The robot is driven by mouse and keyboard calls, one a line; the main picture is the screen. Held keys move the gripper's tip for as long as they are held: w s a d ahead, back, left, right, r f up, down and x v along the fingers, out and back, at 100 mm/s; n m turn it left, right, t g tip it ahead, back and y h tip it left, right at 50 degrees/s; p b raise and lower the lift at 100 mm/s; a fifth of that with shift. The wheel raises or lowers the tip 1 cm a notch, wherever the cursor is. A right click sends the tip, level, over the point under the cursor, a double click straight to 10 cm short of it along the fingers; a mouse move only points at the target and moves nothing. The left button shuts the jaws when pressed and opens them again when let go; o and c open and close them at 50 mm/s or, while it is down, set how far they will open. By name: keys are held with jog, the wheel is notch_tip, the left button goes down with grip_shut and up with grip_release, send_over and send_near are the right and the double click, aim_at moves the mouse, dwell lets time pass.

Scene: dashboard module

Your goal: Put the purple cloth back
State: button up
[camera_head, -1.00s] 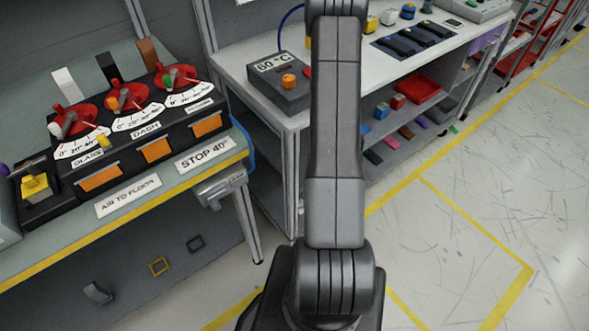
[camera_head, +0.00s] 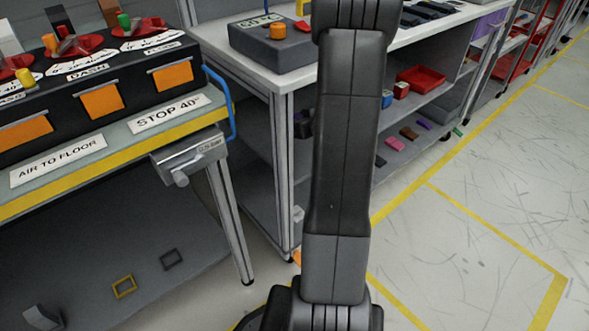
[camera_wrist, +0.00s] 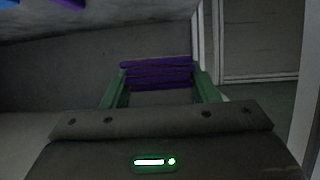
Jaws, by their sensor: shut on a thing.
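My gripper (camera_wrist: 158,82) shows in the wrist view with its two green fingers shut on a folded purple cloth (camera_wrist: 157,66). The cloth spans the gap between the fingertips in several layers. In the head view my arm hides the gripper and the held cloth. A small purple piece (camera_head: 424,124) lies on the lower shelf (camera_head: 440,108) of the white-topped bench, in a row with a brown piece (camera_head: 409,132) and a pink piece (camera_head: 395,144).
The bench (camera_head: 285,80) stands behind my arm, with a red tray (camera_head: 421,78) on a shelf. A purple bin (camera_head: 490,24) sits at its far end. The dashboard table (camera_head: 110,150) is at left, with a grey clamp-like device (camera_head: 188,155) on its edge. The floor at right is clear.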

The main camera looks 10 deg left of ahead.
aim_at(295, 155)
jog(key=shift+s+a+f+n+b, duration=0.1)
jog(key=shift+f+n+b, duration=0.05)
jog(key=shift+f+b, duration=0.2)
jog(key=shift+s+a+f+n+b, duration=0.1)
jog(key=shift+f+n+b, duration=0.05)
jog(key=shift+f+b, duration=0.2)
notch_tip(295, 155, down, 9)
jog(key=b, duration=0.4)
jog(key=shift+f, duration=0.2)
jog(key=shift+f, duration=0.1)
jog(key=shift+f+b, duration=0.15)
jog(key=shift+b, duration=0.2)
jog(key=o, duration=1)
jog(key=shift+r+p, duration=0.35)
jog(key=p+v, duration=0.3)
jog(key=v, duration=0.9)
jog(key=shift+w+d, duration=0.1)
jog(key=shift+w, duration=0.1)
